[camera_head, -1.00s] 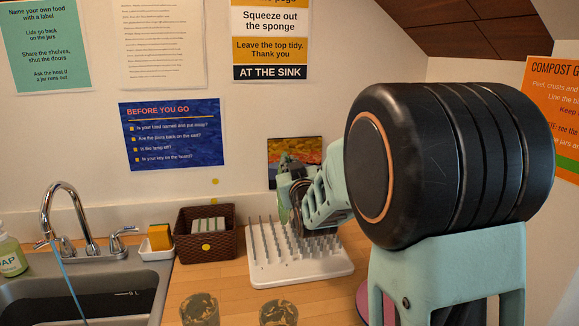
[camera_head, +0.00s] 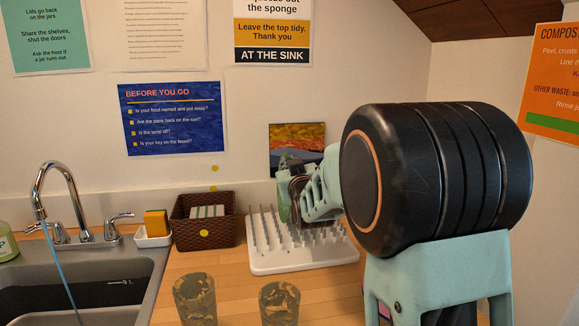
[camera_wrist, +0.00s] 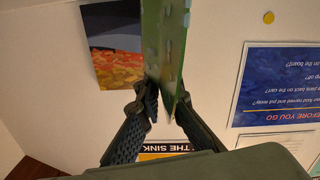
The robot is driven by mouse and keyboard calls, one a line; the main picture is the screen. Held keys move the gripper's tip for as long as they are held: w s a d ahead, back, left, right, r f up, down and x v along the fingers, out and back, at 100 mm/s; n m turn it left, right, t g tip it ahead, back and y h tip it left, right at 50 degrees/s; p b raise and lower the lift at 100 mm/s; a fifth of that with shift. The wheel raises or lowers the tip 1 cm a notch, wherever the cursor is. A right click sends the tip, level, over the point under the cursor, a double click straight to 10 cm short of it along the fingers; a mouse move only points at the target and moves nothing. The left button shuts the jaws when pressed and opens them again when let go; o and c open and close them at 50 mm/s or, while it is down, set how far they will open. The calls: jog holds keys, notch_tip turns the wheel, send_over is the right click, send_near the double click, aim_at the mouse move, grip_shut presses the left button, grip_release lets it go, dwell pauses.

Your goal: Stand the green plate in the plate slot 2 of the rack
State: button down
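The green plate (camera_head: 284,207) shows as a narrow green shape at the back left part of the white rack (camera_head: 290,265), beside its upright pegs. In the wrist view the plate (camera_wrist: 163,50) is seen nearly edge-on, between the two fingers of my gripper (camera_wrist: 166,105), which is shut on it. In the head view my gripper (camera_head: 291,185) is over the back left of the rack, with my arm coming in from the right. My arm hides the rack's right back part. I cannot tell which slot the plate lines up with, or whether it touches the rack.
A brown basket (camera_head: 203,235) stands just left of the rack. A sponge holder (camera_head: 153,240) and the sink (camera_head: 80,290) are further left. Two patterned glasses (camera_head: 195,300) (camera_head: 279,304) stand in front. A picture (camera_head: 297,143) is on the wall behind.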

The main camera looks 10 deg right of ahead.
jog(key=shift+f+b, duration=1.55)
jog(key=shift+f, duration=0.25)
jog(key=shift+s+d+f, duration=0.1)
jog(key=shift+d+f, duration=0.05)
jog(key=shift+f, duration=0.05)
jog(key=c, duration=2.2)
grip_release()
jog(key=shift+c, duration=0.2)
jog(key=shift+o, duration=1)
jog(key=shift+r, duration=0.1)
jog(key=o, duration=0.4)
jog(key=shift+r, duration=0.15)
jog(key=shift+s+a+r+b, duration=0.15)
jog(key=shift+s+r, duration=0.5)
jog(key=shift+s, duration=0.5)
jog(key=shift+s+r+b, duration=0.15)
jog(key=shift+s+r, duration=0.5)
jog(key=shift+s, duration=0.5)
jog(key=shift+s+a+r+b, duration=0.15)
jog(key=shift+s+r, duration=0.5)
jog(key=shift+s, duration=0.5)
